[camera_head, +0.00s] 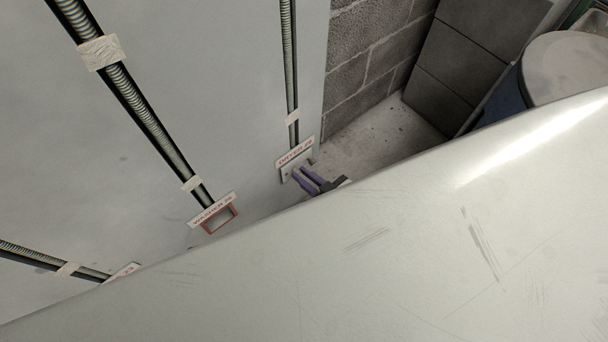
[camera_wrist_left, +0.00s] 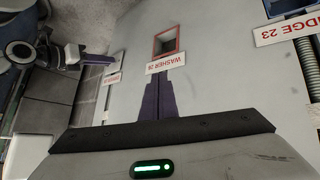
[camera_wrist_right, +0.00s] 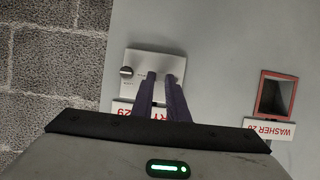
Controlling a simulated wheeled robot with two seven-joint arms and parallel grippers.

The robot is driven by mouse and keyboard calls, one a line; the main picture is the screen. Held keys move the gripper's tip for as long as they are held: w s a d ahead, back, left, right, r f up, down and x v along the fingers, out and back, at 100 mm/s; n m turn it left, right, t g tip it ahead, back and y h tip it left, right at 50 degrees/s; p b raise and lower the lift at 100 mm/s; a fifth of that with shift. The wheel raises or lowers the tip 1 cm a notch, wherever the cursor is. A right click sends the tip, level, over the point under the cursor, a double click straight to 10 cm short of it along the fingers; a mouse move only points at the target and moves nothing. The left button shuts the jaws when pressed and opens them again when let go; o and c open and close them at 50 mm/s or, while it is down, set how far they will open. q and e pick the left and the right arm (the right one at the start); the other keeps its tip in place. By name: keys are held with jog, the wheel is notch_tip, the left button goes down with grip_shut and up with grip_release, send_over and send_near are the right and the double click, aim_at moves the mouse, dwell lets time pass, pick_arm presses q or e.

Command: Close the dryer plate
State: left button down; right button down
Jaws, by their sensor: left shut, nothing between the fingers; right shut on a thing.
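The dryer plate (camera_wrist_right: 140,62) is a pale metal plate on the grey wall, with a dark round knob on its left part in the right wrist view. It also shows in the head view (camera_head: 288,173) below the dryer label. My right gripper (camera_wrist_right: 161,77) has its purple fingers at the plate's face, shut on part of it; what lies between the tips is hard to see. It also shows in the head view (camera_head: 312,178). My left gripper (camera_wrist_left: 157,83) is shut and empty, pointing toward the washer label (camera_wrist_left: 167,63), and is not seen in the head view.
The washer opening (camera_head: 220,219) has a red frame and shows a recess. The fridge label (camera_wrist_left: 285,30) is beside it in the left wrist view. Ribbed conduits (camera_head: 140,105) run along the wall. A large pale surface (camera_head: 400,250) fills the head view's foreground. A block wall (camera_head: 362,50) stands behind.

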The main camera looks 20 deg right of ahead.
jog(key=c, duration=1.7)
grip_release()
